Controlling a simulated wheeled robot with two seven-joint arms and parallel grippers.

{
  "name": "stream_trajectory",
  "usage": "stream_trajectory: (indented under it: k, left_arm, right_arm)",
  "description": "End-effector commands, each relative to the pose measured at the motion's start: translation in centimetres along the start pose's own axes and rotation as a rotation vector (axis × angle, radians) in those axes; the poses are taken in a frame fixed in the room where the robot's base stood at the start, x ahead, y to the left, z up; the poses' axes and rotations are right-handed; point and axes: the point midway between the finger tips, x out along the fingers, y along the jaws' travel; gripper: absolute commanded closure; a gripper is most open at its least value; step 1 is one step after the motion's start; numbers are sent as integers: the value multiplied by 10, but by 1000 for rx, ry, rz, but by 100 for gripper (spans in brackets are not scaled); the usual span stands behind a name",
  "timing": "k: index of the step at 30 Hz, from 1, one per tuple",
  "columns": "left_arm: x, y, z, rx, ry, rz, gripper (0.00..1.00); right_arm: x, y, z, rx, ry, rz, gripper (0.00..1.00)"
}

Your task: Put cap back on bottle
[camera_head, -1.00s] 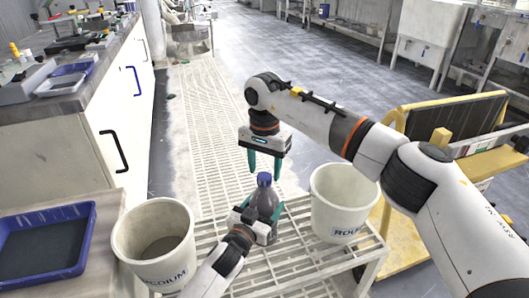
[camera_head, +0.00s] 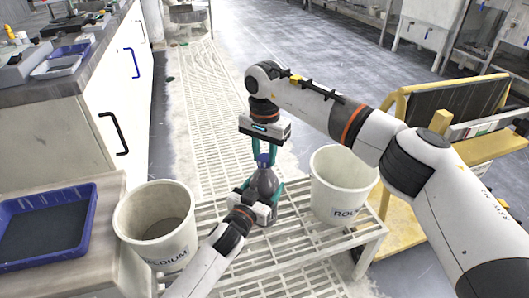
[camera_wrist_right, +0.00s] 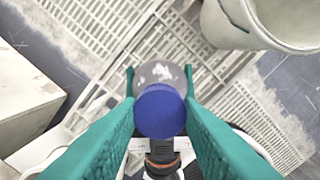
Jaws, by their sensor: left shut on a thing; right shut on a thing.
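A grey translucent bottle (camera_head: 263,190) stands upright on a white slatted rack. My left gripper (camera_head: 262,208) is shut around its body from the front. A blue cap (camera_head: 264,160) sits at the bottle's top, between the fingers of my right gripper (camera_head: 263,157), which points straight down from above. In the right wrist view the blue cap (camera_wrist_right: 160,111) is between the teal fingers (camera_wrist_right: 161,115), with the bottle (camera_wrist_right: 160,76) directly below it. Whether the cap is threaded on the neck cannot be told; the neck is hidden.
A white bucket (camera_head: 155,222) stands left of the bottle and another white bucket (camera_head: 340,180) stands right of it. The slatted rack (camera_head: 290,240) has bare room in front. A blue tray (camera_head: 50,228) lies at the far left. A yellow frame (camera_head: 400,215) stands at the right.

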Motion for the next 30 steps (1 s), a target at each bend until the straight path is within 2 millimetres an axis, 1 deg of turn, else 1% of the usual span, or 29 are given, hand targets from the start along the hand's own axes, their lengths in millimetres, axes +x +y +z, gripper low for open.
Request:
stream_trajectory:
  k: [2, 5, 30]
  left_arm:
    - [0, 0, -1, -1, 2, 1, 94]
    - [0, 1, -1, -1, 2, 1, 94]
    - [0, 1, -1, -1, 2, 2, 94]
  right_arm:
    - [0, 0, 0, 99, 0, -1, 95]
    - [0, 0, 0, 307, 0, 0, 95]
    - [2, 0, -1, 2327, 1, 0, 95]
